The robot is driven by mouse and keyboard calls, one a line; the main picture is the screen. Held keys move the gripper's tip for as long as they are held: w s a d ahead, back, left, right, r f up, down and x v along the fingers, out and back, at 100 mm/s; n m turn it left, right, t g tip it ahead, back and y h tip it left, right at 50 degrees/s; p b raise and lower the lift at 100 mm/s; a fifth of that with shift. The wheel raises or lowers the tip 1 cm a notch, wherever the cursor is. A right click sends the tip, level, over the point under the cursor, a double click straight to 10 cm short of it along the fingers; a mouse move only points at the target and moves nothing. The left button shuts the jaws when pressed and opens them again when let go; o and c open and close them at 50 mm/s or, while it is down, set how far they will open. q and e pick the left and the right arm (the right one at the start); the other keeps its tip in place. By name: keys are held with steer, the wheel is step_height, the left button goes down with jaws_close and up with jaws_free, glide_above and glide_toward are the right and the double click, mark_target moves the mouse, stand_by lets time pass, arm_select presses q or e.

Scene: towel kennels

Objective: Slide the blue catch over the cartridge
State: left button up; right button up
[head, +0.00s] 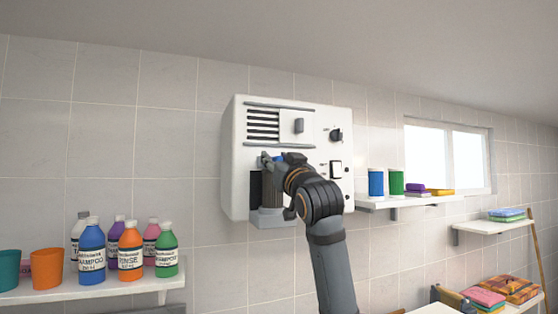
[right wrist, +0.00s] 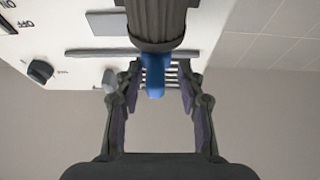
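A white wall unit (head: 235,125) hangs on the tiled wall; it also shows in the right wrist view (right wrist: 88,75). A dark cartridge (head: 255,188) is at its lower left, partly hidden by my right gripper. In the right wrist view the cartridge is a ribbed dark cylinder (right wrist: 157,20). The blue catch (right wrist: 155,75) is beside its end, between my fingers. My right gripper (head: 273,166) is in front of the unit. Its fingers (right wrist: 160,82) are apart, with gaps on both sides of the catch. My left gripper is not in view.
The unit's front has a slatted vent (head: 263,125), a slider (head: 299,125), a black knob (head: 336,134) and a switch (head: 335,169). A shelf with several bottles (head: 130,245) is at left. Another shelf (head: 400,202) is at right, holding blue and green cylinders.

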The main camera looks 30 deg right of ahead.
steer(key=shift+a, duration=0.15)
steer(key=shift+d, duration=0.2)
steer(key=v, duration=1.2)
